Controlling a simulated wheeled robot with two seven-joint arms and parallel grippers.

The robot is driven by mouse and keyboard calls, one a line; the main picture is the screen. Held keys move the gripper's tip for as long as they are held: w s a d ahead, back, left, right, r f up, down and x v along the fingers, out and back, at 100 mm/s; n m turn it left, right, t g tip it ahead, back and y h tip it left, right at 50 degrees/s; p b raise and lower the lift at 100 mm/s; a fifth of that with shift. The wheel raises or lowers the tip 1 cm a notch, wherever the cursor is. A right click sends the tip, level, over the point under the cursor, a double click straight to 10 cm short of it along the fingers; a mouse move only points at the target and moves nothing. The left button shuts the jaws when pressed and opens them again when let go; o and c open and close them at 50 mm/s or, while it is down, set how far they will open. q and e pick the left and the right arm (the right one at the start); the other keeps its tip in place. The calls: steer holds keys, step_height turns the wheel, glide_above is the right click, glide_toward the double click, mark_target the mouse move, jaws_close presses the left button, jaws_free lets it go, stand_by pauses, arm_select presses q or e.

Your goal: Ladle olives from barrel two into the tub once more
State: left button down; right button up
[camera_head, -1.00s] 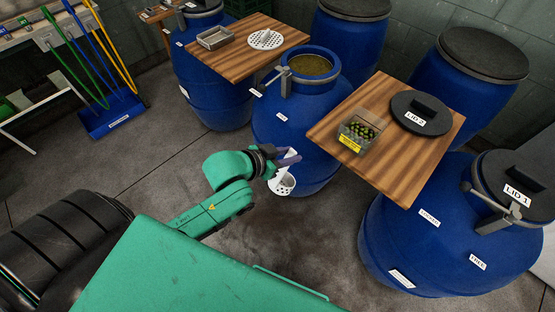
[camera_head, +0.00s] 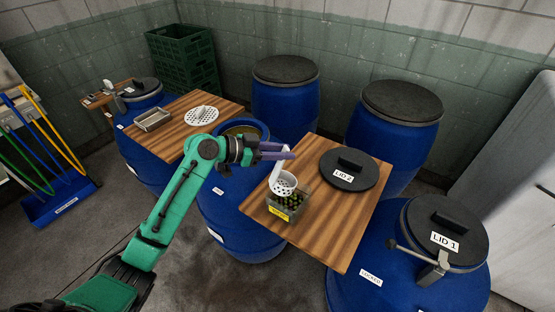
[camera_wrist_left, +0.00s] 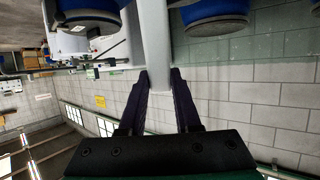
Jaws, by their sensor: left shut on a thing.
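My left gripper (camera_head: 283,151) is shut on the handle of a white perforated ladle, and the pale handle also shows between its fingers in the left wrist view (camera_wrist_left: 157,45). The ladle's cup (camera_head: 283,184) hangs below the gripper, over the back part of the tub (camera_head: 271,209) in the picture. I cannot tell what the cup holds or its exact height. The tub is clear with a yellow label, and green and dark olives (camera_head: 292,200) lie in it. The open blue barrel (camera_head: 232,216) is behind my left forearm, its mouth partly hidden. My right gripper is not in view.
The tub and a black lid marked LID 2 (camera_head: 349,169) share a wooden board (camera_head: 325,225). Another board (camera_head: 178,128) holds a metal tray (camera_head: 153,121) and a white perforated disc (camera_head: 201,115). A closed barrel with LID 1 (camera_head: 445,232) stands front right.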

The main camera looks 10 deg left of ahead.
arm_select(q)
steer(key=shift+x, duration=0.85)
steer(key=shift+b, duration=0.4)
steer(key=s+a+h+b, duration=0.1)
steer(key=b, duration=0.1)
steer(key=s+a+r+t+h+b, duration=0.1)
steer(key=a+b, duration=0.1)
steer(key=s+a+t+h+b, duration=0.1)
steer(key=b, duration=0.1)
steer(key=shift+a+r+b, duration=0.2)
steer(key=shift+b, duration=0.1)
steer(key=shift+s+a+r, duration=0.1)
steer(key=shift+a+r, duration=0.05)
steer(key=shift+a, duration=0.1)
steer(key=shift+s+a+r+h, duration=0.1)
steer(key=shift+a+r+h, duration=0.05)
steer(key=shift+h, duration=0.15)
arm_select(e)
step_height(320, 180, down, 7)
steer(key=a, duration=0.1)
